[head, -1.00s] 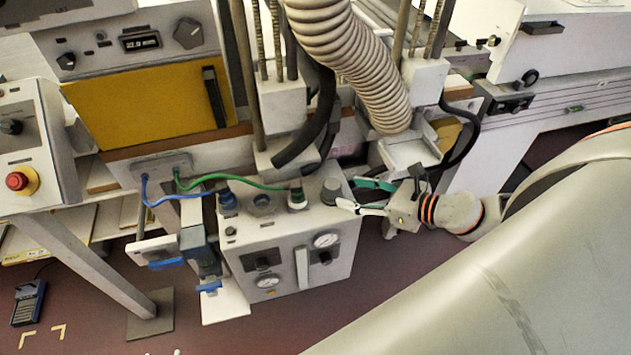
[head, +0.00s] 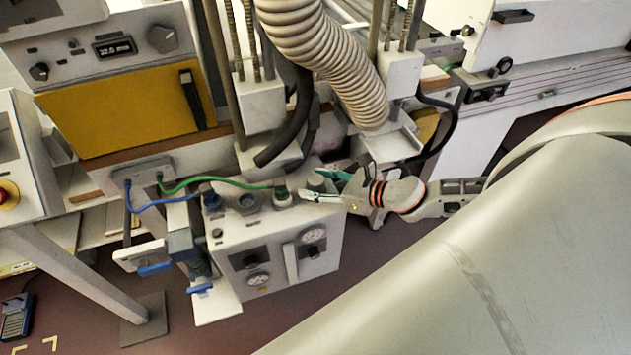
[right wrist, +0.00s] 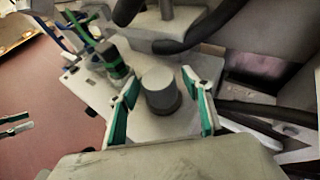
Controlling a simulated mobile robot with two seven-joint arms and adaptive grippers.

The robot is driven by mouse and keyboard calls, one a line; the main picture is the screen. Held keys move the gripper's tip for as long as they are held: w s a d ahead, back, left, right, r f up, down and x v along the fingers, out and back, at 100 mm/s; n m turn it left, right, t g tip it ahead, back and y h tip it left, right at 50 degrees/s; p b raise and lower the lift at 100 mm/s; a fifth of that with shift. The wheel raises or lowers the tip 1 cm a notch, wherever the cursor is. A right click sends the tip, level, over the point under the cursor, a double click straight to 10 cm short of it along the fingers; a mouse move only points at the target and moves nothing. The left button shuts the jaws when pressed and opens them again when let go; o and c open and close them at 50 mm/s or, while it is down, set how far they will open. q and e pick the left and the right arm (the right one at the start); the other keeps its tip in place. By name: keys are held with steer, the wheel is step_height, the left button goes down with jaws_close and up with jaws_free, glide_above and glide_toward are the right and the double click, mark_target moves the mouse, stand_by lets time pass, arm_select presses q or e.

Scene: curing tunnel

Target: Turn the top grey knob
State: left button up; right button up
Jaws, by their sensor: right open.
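The top grey knob (head: 316,181) is a short grey cylinder on the top face of a light grey control box (head: 225,236). In the right wrist view the knob (right wrist: 160,90) stands between the green-padded fingers of my right gripper (right wrist: 162,80). My right gripper (head: 311,184) is open, one finger on each side of the knob. A gap shows between each finger and the knob, so it does not hold it. What looks like the finger ends of my left gripper (right wrist: 16,125) shows at the left edge of the right wrist view; their opening is unclear.
A green-banded connector (head: 281,192) with a green cable stands close to the knob on the box top. A ribbed hose (head: 335,65) and dark pipes hang above. A white tray-like part (head: 392,147) is just behind the gripper.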

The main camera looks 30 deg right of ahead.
steer(key=shift+w+a, duration=0.1)
steer(key=shift+w, duration=0.05)
steer(key=c, duration=1.1)
steer(key=shift+c, duration=0.2)
